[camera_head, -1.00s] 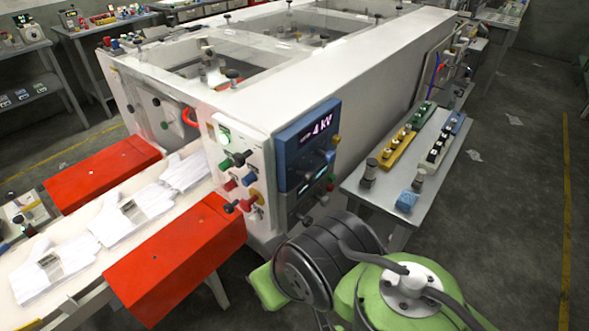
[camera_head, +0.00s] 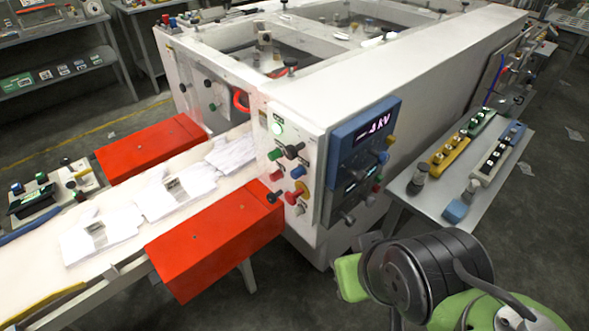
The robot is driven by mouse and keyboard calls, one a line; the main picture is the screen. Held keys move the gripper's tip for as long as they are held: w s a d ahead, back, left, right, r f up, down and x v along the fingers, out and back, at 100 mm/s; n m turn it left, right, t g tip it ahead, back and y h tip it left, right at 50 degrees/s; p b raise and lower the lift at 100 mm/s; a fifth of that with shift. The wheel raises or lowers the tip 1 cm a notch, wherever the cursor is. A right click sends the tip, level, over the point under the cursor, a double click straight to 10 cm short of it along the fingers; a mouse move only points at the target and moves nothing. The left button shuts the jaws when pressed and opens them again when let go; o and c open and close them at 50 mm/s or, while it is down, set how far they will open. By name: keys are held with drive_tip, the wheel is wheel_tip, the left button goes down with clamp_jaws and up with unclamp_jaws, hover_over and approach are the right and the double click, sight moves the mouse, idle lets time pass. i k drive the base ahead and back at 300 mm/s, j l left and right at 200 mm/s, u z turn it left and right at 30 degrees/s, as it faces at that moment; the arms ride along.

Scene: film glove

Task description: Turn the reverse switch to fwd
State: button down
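A white control panel (camera_head: 287,140) is on the near end of the large white machine (camera_head: 330,95). My green and black arm (camera_head: 425,275) shows at the lower right, apart from the panel.
A blue display unit (camera_head: 363,130) reading in kV projects right of the panel. A conveyor (camera_head: 30,265) with white gloves runs to the left between red guards (camera_head: 215,240). A grey side table (camera_head: 480,205) with switch blocks stands on the right, close behind my arm.

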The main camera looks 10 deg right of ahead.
sight(271, 198)
drive_tip(key=i+j+u, duration=0.2)
drive_tip(key=u, duration=0.25)
drive_tip(key=i+j+u, duration=0.1)
drive_tip(key=u, duration=0.35)
drive_tip(key=i+u, duration=0.3)
drive_tip(key=u, duration=0.15)
